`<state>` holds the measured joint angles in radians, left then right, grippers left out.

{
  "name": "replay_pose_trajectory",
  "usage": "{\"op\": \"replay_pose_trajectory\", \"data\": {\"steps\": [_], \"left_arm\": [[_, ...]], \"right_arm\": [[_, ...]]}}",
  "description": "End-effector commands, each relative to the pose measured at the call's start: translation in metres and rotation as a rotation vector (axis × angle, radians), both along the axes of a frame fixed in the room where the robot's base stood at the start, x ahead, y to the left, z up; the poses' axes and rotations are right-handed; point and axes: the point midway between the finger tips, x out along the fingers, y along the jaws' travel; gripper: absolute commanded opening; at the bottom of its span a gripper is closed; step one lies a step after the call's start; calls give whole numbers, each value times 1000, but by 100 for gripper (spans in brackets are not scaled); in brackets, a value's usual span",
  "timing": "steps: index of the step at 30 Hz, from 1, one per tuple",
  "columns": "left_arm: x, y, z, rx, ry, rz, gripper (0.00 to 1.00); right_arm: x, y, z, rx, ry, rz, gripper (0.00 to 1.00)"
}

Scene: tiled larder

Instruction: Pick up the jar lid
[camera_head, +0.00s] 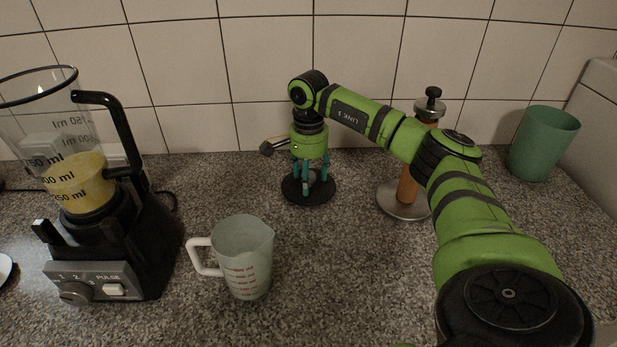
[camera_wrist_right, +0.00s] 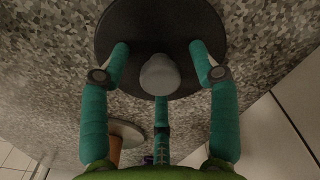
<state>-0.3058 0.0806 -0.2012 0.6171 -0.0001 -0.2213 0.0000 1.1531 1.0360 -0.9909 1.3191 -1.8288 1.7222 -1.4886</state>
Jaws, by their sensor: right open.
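The jar lid (camera_head: 296,197) is a dark round disc lying flat on the speckled grey counter. In the right wrist view, the lid (camera_wrist_right: 203,50) shows a rounded grey knob (camera_wrist_right: 160,75) at its middle. My right gripper (camera_head: 309,180) points down over the lid with its teal fingers spread. In the right wrist view, the gripper's (camera_wrist_right: 160,70) fingers stand around the knob with gaps on both sides. It is open and holds nothing. The fingers partly hide the lid in the head view. My left gripper is not in view.
A blender (camera_head: 105,260) with yellow liquid stands at the left, with a measuring jug (camera_head: 245,262) beside it. A wooden post on a round metal base (camera_head: 398,203) stands right of the lid, behind my arm. A green cup (camera_head: 542,145) is at the far right. Tiled wall behind.

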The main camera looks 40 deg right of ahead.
Motion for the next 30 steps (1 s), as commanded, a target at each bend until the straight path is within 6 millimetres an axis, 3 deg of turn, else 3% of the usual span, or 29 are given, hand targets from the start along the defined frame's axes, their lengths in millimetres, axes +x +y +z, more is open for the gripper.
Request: {"op": "replay_pose_trajectory", "data": {"steps": [3, 4, 8, 22, 26, 30], "left_arm": [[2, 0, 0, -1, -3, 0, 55], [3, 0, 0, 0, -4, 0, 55], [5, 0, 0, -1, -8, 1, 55], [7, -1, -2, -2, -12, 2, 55], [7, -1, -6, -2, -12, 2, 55], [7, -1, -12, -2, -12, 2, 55]], "right_arm": [[0, 0, 0, 0, 0, 0, 61], [0, 0, 0, 0, 0, 0, 53], [0, 0, 0, 0, 0, 0, 1], [1, 0, 5, 0, -2, 0, 0], [1, 0, 17, 0, -4, 0, 0], [2, 1, 43, 1, -7, 1, 0]]}}
